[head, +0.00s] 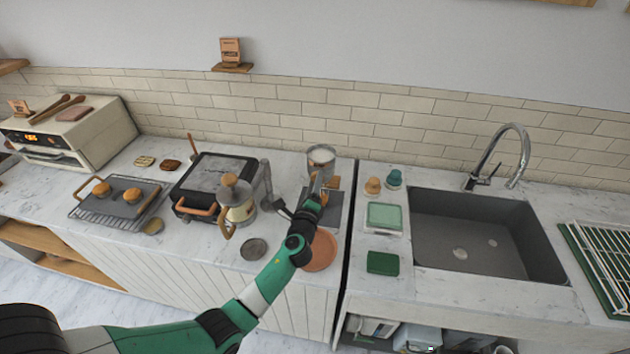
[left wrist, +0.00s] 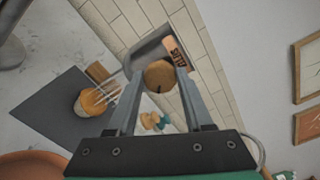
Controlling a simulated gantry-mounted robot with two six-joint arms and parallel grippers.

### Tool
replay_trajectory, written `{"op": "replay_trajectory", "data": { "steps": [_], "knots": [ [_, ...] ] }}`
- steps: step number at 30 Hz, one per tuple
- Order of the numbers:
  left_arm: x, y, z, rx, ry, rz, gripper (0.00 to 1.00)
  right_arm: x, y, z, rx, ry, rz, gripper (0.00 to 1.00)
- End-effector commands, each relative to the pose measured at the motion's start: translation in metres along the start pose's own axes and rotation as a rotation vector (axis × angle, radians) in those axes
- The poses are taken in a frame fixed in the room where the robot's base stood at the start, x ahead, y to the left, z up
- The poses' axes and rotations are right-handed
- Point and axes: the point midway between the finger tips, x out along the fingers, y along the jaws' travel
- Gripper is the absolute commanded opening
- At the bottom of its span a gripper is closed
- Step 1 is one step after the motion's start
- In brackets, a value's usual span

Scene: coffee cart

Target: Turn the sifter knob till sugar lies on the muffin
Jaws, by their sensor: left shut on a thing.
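The metal sifter (head: 321,158) stands over the dark mat (head: 331,212) at the back of the counter. In the left wrist view, the sifter (left wrist: 152,48) is tilted in the picture and its round wooden knob (left wrist: 158,76) sits between my fingertips. My left gripper (head: 316,184) is shut on this knob. The muffin (left wrist: 93,102) is on the dark mat below the sifter, with a pale top. Several white streaks run from the sifter to the muffin. In the head view my gripper largely hides the muffin. My right gripper is not in view.
A terracotta plate (head: 320,252) lies in front of the mat, under my left forearm. A kettle-like pot (head: 238,200) and a black grill (head: 212,180) stand to the left. The sink (head: 480,250) is on the right, beyond a gap between counters.

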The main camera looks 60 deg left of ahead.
Motion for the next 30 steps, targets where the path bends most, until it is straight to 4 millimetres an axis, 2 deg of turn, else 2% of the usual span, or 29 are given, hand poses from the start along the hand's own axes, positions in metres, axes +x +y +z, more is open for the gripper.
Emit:
{"op": "replay_trajectory", "data": {
  "steps": [18, 30],
  "knots": [
    [0.000, -0.004, 0.000, 0.533, 0.000, -0.001, 0.00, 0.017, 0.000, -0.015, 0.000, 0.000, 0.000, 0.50],
    [0.000, -0.003, 0.000, 0.680, -0.001, -0.001, 0.00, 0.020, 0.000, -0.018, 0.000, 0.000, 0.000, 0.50]
  ]
}}
